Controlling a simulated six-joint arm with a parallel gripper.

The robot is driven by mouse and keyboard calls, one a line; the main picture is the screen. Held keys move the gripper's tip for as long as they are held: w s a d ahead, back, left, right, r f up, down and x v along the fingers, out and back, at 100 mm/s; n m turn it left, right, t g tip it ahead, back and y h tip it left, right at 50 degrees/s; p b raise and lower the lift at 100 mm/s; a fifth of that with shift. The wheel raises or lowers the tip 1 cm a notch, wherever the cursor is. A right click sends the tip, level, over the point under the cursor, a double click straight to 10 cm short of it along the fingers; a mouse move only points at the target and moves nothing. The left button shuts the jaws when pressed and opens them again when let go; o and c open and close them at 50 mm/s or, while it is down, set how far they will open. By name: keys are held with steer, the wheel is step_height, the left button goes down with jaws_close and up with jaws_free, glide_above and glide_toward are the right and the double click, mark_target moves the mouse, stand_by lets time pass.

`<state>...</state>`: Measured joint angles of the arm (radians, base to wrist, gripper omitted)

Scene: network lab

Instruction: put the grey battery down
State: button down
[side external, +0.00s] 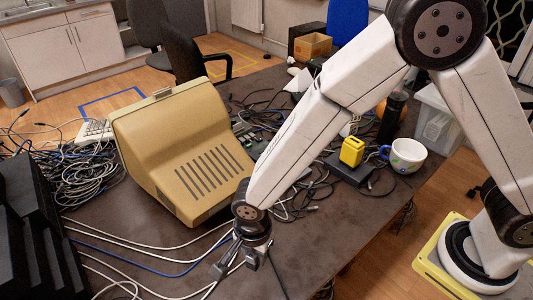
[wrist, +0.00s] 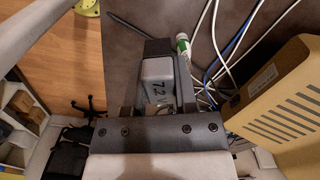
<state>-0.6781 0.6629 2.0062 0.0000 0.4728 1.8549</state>
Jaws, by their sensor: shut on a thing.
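The grey battery (wrist: 158,82) shows in the wrist view, marked 7.2 V, with a dark end. It sits between the fingers of my gripper (wrist: 160,78), which is shut on it. In the side view my gripper (side external: 236,264) points down over the front part of the brown table (side external: 335,235), in front of the beige monitor. The battery cannot be made out clearly there. I cannot tell whether its lower end touches the table.
The beige monitor (side external: 185,150) stands close behind my gripper. White and blue cables (side external: 150,255) run beside it. A yellow block (side external: 352,151) on a black box (side external: 348,168) and a mug (side external: 405,155) stand farther right. Table right of my gripper is mostly bare.

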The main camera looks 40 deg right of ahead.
steer(key=w+a+f, duration=0.2)
steer(key=w, duration=0.1)
steer(key=w+a+f, duration=0.2)
steer(key=w+f, duration=0.1)
steer(key=w, duration=0.1)
steer(key=w+a+f, duration=0.2)
steer(key=w+f, duration=0.1)
steer(key=shift+w+a+f, duration=0.2)
steer(key=shift+w+f, duration=0.05)
steer(key=shift+w, duration=0.15)
steer(key=shift+w+a+f, duration=0.2)
steer(key=shift+w+f, duration=0.15)
steer(key=shift+f, duration=0.05)
steer(key=shift+f, duration=0.1)
steer(key=shift+w+a+f, duration=0.1)
steer(key=shift+w+f, duration=0.05)
steer(key=shift+f, duration=1.6)
steer(key=shift+f, duration=0.1)
steer(key=shift+c, duration=2)
jaws_free()
